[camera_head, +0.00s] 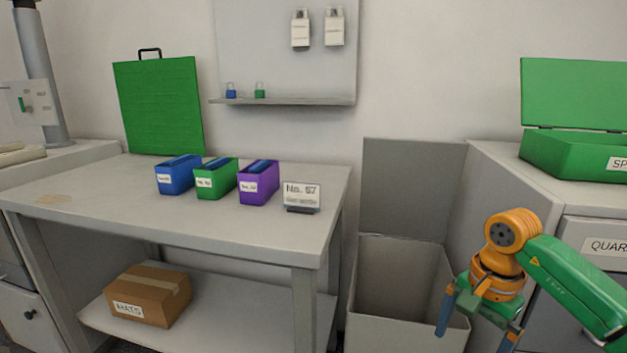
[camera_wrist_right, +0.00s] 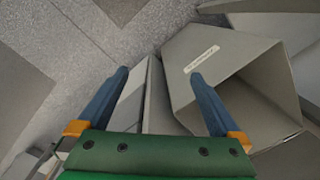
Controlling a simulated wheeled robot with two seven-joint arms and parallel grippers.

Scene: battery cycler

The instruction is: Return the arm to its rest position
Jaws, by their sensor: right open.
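My right arm comes in from the right in the head view, with a green link and orange joints. Its gripper (camera_head: 478,331) hangs low in front of the grey open bin (camera_head: 398,325), fingers pointing down. In the right wrist view the gripper (camera_wrist_right: 160,92) shows two blue fingers spread wide apart with nothing between them. The open bin (camera_wrist_right: 196,112), with a small label, lies beyond the fingers on the right. My left gripper is not in the head view.
A grey table (camera_head: 120,213) holds blue (camera_head: 176,178), green (camera_head: 214,183) and purple (camera_head: 258,187) boxes and a sign (camera_head: 301,196). A cardboard box (camera_head: 150,296) sits on its lower shelf. A green case (camera_head: 575,152) stands open on the right cabinet (camera_head: 500,173). Bare floor (camera_wrist_right: 105,40) shows left of the bin.

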